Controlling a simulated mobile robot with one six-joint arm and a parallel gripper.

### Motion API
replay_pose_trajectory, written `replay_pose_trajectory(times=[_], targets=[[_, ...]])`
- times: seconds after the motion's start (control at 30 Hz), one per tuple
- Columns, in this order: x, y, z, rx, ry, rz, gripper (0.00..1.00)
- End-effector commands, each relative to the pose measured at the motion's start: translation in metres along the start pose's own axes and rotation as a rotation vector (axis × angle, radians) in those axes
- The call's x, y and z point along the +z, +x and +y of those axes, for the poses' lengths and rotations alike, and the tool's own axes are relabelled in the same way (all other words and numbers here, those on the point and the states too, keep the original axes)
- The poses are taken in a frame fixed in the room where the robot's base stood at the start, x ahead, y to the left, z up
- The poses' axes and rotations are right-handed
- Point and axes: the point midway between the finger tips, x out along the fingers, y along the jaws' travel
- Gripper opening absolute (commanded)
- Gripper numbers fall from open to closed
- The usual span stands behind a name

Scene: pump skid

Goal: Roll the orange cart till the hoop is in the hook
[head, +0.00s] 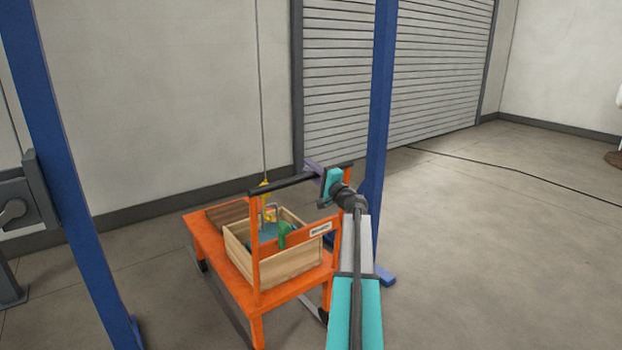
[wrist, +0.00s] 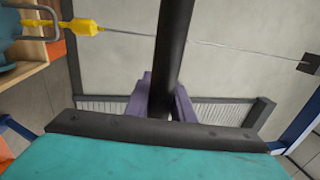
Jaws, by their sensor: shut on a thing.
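The orange cart (head: 213,250) stands between two blue posts, with a black push bar (head: 290,183) across its upright frame. My gripper (head: 318,172) is shut on the bar near its right end; the wrist view shows the dark bar (wrist: 174,50) between its purple fingers (wrist: 163,98). A wooden crate (head: 290,268) on the cart holds a teal and green object with a grey metal hoop (head: 263,214). The yellow hook (head: 264,188) hangs on a cable just above. In the wrist view the hook block (wrist: 84,27) overlaps the hoop (wrist: 30,14); I cannot tell if they are engaged.
The right blue post (head: 376,120) stands close behind my gripper, its foot on the floor. The left blue post (head: 70,170) is nearer. A dark cable (head: 480,163) lies across the floor at right. Open floor lies right of the cart.

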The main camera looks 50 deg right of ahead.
Motion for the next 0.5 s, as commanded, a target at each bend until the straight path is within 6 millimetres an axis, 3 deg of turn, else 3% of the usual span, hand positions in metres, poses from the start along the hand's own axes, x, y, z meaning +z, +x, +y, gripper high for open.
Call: replay_pose_trajectory(times=[0.13, 0.5], targets=[[-0.0012, 0.0136, 0.0049, -0.001, 0.001, -0.005, 0.0], [-0.0057, 0.013, 0.0035, 0.0, -0.001, -0.001, 0.0]])
